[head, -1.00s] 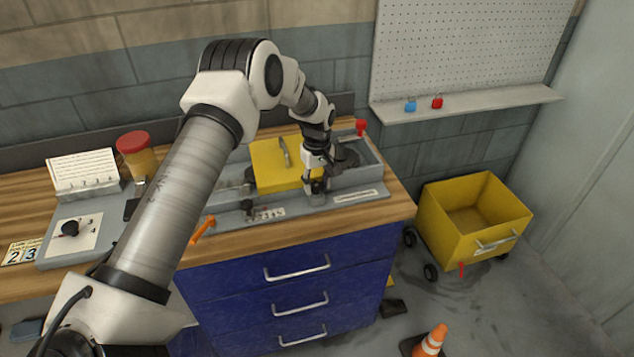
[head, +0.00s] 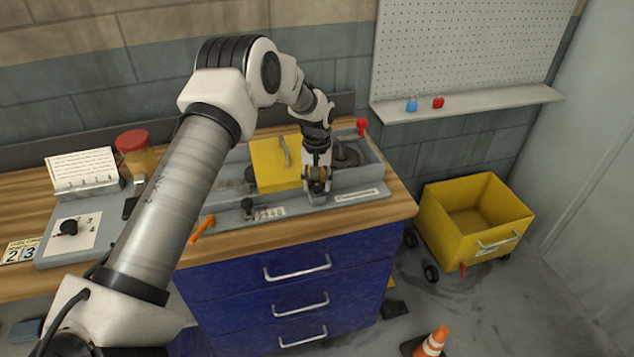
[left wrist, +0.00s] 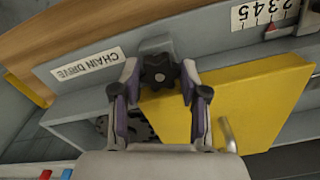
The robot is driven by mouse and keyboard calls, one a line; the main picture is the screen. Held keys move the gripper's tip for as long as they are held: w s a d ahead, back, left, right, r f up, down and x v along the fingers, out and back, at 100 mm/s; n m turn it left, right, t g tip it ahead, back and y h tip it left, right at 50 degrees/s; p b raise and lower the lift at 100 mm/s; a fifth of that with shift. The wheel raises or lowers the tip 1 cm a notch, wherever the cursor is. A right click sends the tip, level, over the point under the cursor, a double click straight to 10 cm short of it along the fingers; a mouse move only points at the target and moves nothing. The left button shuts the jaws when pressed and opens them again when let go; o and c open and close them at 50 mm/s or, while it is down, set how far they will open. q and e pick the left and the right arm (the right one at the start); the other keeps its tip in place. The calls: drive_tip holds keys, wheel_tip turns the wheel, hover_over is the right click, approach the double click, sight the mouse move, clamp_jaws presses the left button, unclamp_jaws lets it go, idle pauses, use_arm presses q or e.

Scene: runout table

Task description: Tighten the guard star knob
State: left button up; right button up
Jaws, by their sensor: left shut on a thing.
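The guard star knob (left wrist: 160,73) is black and lobed and sits on a grey bracket at the edge of the yellow guard (left wrist: 230,105). The guard also shows in the head view (head: 272,163). My left gripper (left wrist: 160,78) has its two fingers on opposite sides of the knob and is shut on it. In the head view the left gripper (head: 317,186) reaches down at the guard's right edge, and the knob is mostly hidden there. My right gripper is not in view.
An orange handle (head: 203,229) sits at the bench front. A red-lidded jar (head: 135,152) stands left. A yellow cart (head: 440,220) and orange cone (head: 432,343) are on the floor.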

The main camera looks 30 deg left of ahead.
use_arm(q)
drive_tip(key=shift+s+f+m, duration=0.1)
drive_tip(key=shift+m, duration=0.2)
drive_tip(key=o, duration=1.1)
drive_tip(key=shift+o, duration=0.2)
